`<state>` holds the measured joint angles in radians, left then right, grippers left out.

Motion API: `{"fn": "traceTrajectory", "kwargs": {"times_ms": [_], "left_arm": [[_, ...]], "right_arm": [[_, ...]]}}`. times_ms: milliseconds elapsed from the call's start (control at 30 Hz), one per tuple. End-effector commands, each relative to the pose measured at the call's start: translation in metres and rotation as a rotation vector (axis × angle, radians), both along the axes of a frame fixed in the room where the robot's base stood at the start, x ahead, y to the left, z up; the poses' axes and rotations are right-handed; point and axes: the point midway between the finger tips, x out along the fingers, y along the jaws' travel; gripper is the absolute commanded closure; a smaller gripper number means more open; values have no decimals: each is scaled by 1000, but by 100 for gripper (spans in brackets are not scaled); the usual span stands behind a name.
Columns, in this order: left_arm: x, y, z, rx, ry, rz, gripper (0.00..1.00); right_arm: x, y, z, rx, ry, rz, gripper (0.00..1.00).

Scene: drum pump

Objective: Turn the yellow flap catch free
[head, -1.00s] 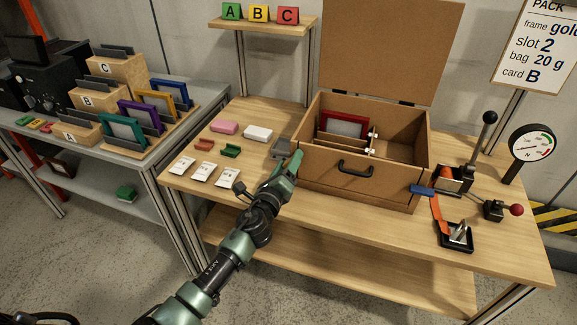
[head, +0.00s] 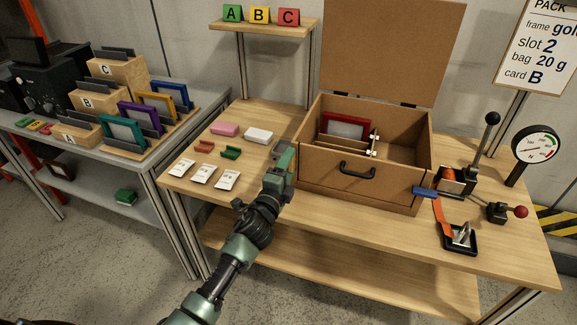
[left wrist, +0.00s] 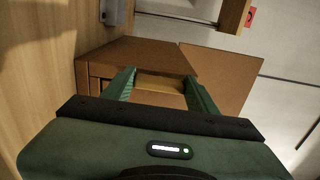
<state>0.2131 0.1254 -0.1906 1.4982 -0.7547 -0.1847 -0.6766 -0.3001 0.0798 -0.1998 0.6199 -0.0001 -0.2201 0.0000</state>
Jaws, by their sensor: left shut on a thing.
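The brown case (head: 350,180) stands on the bench with its lid (head: 392,50) up. My left gripper (head: 284,160) is at the left end of its front wall. In the left wrist view, my left gripper's two green fingers (left wrist: 163,88) stand apart against the case (left wrist: 130,58). A yellowish piece (left wrist: 160,84) spans the gap between them, and the gripper is shut on it. It looks like the flap catch, but its shape is unclear. The catch is hidden by the gripper in the head view. My right gripper is out of view.
A red frame (head: 346,125) stands inside the case. Pink (head: 225,129) and white (head: 258,135) blocks and several white bags (head: 203,174) lie left of the gripper. A lever (head: 490,135), a gauge (head: 538,147) and a dark tray (head: 461,240) are at the right.

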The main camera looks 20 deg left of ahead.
Motion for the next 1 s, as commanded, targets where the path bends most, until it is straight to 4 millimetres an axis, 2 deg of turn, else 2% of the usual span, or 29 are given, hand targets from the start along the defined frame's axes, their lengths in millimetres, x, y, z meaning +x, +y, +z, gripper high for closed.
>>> {"fn": "traceTrajectory", "kwargs": {"times_ms": [567,600,667,1000], "left_arm": [[-1,0,-2,-35,5,0,82],[-1,0,-3,-35,5,1,34],[-1,0,-2,-34,5,1,20],[-2,0,-1,-30,3,0,20]], "right_arm": [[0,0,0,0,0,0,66],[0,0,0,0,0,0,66],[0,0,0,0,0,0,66],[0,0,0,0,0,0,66]]}}
